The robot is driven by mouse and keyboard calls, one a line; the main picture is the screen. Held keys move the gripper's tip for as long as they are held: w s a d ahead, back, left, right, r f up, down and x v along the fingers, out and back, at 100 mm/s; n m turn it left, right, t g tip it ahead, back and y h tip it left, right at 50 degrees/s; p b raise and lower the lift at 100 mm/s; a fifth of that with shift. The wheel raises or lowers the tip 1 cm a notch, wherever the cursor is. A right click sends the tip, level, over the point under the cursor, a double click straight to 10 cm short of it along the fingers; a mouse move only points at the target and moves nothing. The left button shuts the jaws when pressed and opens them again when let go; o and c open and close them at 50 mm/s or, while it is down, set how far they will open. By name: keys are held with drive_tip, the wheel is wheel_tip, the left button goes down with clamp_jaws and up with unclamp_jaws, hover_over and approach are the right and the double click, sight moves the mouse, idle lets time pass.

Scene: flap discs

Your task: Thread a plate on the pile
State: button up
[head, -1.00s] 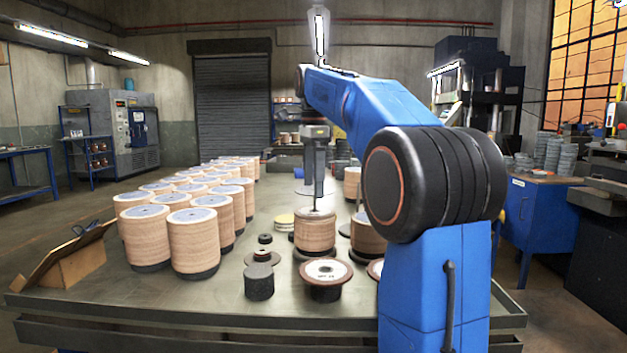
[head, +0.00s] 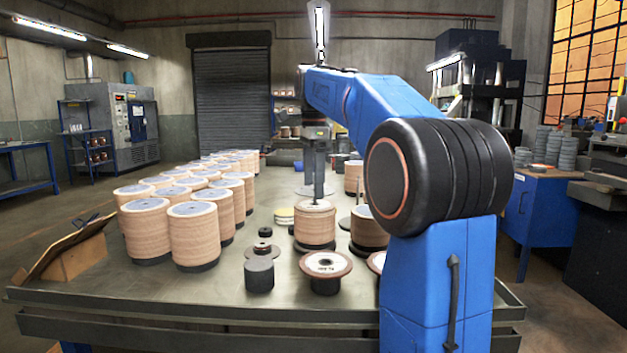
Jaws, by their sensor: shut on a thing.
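My gripper (head: 318,195) points straight down at the top of a brown pile of flap discs (head: 315,228) near the middle of the table. Its fingertips are at the pile's pale top. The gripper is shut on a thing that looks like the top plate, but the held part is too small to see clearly. I cannot tell whether the plate touches the pile below. Another brown pile (head: 368,232) stands just to the right with a thin upright post (head: 357,192) by it, partly hidden by my arm.
Several tall brown piles (head: 193,240) fill the left of the table (head: 200,290). In front are a brown-rimmed disc (head: 325,264) on a dark stand and a dark grey cylinder (head: 259,275).

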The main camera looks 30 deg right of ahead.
drive_tip(key=shift+f, duration=0.45)
idle(0.4)
drive_tip(key=shift+f, duration=1.15)
drive_tip(key=o, duration=1)
wheel_tip(320, 180, up, 12)
